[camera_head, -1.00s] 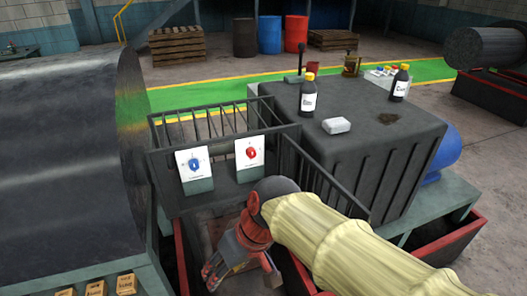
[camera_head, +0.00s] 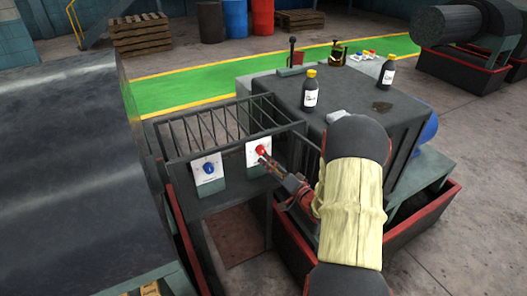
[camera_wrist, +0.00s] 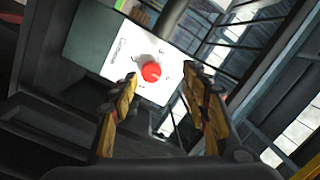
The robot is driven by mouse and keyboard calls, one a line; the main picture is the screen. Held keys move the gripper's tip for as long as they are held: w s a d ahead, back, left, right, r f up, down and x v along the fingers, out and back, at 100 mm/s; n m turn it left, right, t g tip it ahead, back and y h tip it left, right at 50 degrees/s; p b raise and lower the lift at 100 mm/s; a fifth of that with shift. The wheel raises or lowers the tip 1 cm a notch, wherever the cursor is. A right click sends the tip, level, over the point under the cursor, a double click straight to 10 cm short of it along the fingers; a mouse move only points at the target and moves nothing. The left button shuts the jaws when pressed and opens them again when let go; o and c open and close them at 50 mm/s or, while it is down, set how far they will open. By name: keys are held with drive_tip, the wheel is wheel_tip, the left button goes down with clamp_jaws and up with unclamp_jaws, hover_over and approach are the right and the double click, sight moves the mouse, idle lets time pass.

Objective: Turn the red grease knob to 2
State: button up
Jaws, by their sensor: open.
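The red grease knob (camera_wrist: 151,72) sits on a white plate (camera_wrist: 118,52) with small numbers around it; the numbers are too small to read surely. In the head view the red knob (camera_head: 261,149) is on the right-hand plate, partly covered by my gripper. My gripper (camera_head: 267,158) reaches it from the lower right. In the wrist view my gripper (camera_wrist: 163,88) is open, its two yellow-black fingers apart, with the knob beyond and between the tips. Contact with the knob cannot be told.
A blue knob (camera_head: 209,168) on its own white plate is to the left. A barred railing (camera_head: 225,125) stands behind the plates. The dark housing (camera_head: 290,105) at right carries bottles (camera_head: 310,92) and a lever. A large dark drum (camera_head: 60,150) fills the left.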

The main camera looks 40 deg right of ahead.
sight(261, 151)
drive_tip(key=w+d+h, duration=0.1)
drive_tip(key=w+d, duration=0.2)
drive_tip(key=w, duration=0.4)
drive_tip(key=shift+f, duration=0.3)
drive_tip(key=shift+c, duration=1.1)
drive_tip(key=c, duration=0.9)
